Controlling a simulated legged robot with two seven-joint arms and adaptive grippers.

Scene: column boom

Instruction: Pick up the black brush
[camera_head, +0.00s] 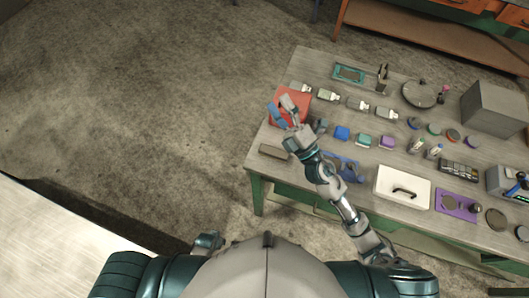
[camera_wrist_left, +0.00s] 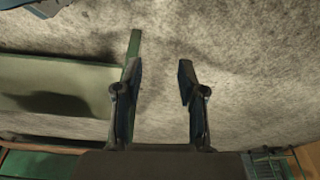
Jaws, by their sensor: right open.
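My right gripper (camera_head: 282,107) is open above the red flat item (camera_head: 303,98) at the table's left end; whether it touches that item I cannot tell. A blue patch shows beside its fingers. I cannot single out the black brush with certainty. A dark, flat oblong piece (camera_head: 273,151) lies near the table's front left corner, below the right gripper in the picture. A small holder with dark upright tools (camera_head: 383,78) stands at the back. My left gripper (camera_wrist_left: 161,75) is open and empty in the left wrist view, over bare floor; the head view does not show it.
My right forearm crosses the front edge. Floor to the left is clear.

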